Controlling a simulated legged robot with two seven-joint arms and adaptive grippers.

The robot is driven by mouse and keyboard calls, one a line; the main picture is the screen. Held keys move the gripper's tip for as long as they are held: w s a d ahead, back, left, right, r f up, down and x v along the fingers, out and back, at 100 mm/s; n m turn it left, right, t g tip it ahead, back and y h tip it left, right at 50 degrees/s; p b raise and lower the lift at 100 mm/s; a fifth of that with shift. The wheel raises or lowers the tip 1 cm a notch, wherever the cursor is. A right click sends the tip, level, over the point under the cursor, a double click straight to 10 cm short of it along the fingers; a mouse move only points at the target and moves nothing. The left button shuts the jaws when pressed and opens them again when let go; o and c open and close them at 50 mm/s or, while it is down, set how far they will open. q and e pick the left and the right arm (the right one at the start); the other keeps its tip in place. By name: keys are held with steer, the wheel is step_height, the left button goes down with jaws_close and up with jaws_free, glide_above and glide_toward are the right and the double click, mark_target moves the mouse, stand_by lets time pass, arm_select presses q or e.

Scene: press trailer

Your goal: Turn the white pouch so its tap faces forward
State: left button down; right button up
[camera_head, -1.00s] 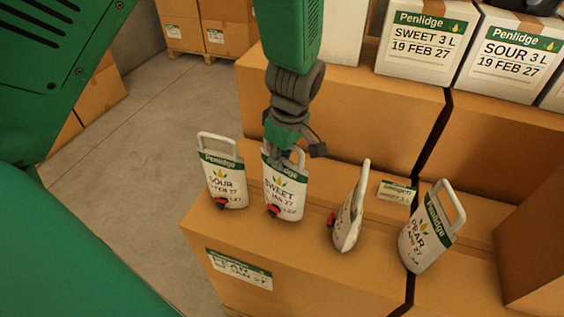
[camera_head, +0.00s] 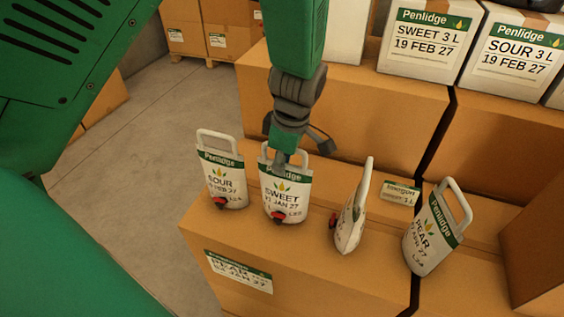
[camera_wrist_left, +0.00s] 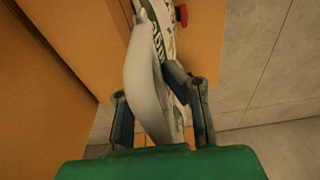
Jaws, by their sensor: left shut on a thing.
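The white SWEET pouch (camera_head: 286,191) stands on the front carton, its label and red tap (camera_head: 278,217) facing the front edge in the head view. My left gripper (camera_head: 281,160) comes down from above and is shut on this pouch's handle. In the left wrist view the gripper's fingers (camera_wrist_left: 160,108) lie either side of the white handle (camera_wrist_left: 146,85), and the red tap (camera_wrist_left: 181,15) shows at the top. Part of the handle is hidden by the gripper in the head view. My right gripper is not in view.
The SOUR pouch (camera_head: 223,178) stands close on the left. An edge-on pouch (camera_head: 351,217) and the tilted PEAR pouch (camera_head: 431,240) stand on the right. The front carton (camera_head: 300,265) ends at an open floor on the left.

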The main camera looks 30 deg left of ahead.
arm_select(q)
steer(key=shift+d+r, duration=0.1)
steer(key=shift+d, duration=0.05)
steer(key=shift+f, duration=0.4)
steer(key=c, duration=1.7)
jaws_free()
steer(key=shift+o, duration=0.4)
steer(key=r, duration=0.2)
steer(key=d+r, duration=0.1)
steer(key=r, duration=0.5)
steer(key=shift+w+d, duration=0.15)
steer(key=shift+d, duration=0.05)
